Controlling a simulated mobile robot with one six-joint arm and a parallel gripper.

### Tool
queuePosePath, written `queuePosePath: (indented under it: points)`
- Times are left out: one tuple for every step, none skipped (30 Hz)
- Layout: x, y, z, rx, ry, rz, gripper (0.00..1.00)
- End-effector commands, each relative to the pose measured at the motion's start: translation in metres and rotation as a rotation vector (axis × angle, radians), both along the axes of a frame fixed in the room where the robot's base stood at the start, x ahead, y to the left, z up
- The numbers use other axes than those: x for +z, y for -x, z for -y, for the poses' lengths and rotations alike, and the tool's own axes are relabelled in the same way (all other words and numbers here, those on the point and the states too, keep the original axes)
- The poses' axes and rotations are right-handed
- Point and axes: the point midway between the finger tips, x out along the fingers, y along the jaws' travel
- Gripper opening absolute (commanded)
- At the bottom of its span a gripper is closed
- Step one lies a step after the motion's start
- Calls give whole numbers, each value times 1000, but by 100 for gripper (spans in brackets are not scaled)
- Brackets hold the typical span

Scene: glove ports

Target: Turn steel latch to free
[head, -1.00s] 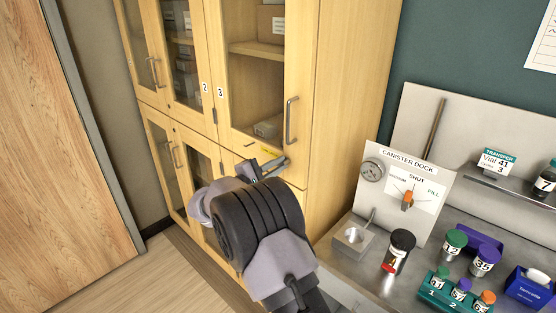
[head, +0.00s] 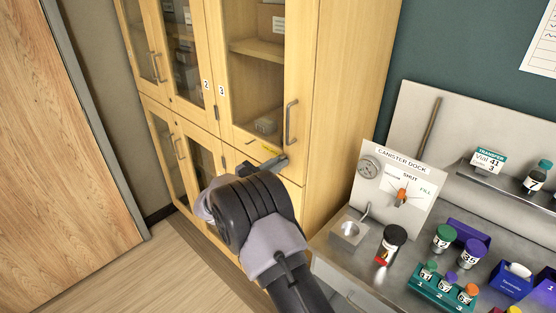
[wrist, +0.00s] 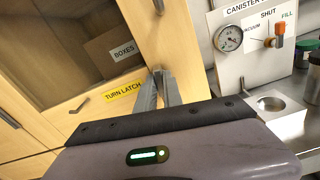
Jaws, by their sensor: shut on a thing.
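The steel latch (head: 280,161) is a small grey bar at the lower right corner of the glass cabinet door marked 3, just below the door's upright handle. A yellow label reading TURN LATCH (wrist: 123,92) is beside it in the wrist view. My gripper (head: 268,166) is at the latch, its fingers shut on it. In the wrist view my gripper (wrist: 160,84) has its two grey fingers close together against the cabinet front, and they hide most of the latch. The cabinet door (head: 247,122) looks closed. The latch's exact angle is hard to tell.
Right of the cabinet is a steel bench with the canister dock panel (head: 400,190), a square metal socket (head: 347,233), a dark canister (head: 391,244) and several capped vials. A wooden door (head: 70,180) stands at the left. Floor between is clear.

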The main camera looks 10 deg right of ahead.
Motion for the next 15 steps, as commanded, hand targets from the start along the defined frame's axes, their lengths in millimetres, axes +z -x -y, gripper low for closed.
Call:
queuePosePath:
  points:
    - [1,0,0,0,16,-23,0]
    - [1,0,0,0,25,-36,0]
    - [1,0,0,0,37,-53,0]
    - [0,0,0,0,46,-64,0]
    - [0,0,0,0,54,-76,0]
    - [0,0,0,0,64,-88,0]
    - [0,0,0,0,71,-97,0]
    - [0,0,0,0,76,-105,0]
    - [0,0,0,0,83,-114,0]
    - [0,0,0,0,88,-121,0]
    - [0,0,0,0,92,-126,0]
    - [0,0,0,0,96,-132,0]
    - [0,0,0,0,99,-136,0]
    - [0,0,0,0,101,-139,0]
    - [0,0,0,0,103,-142,0]
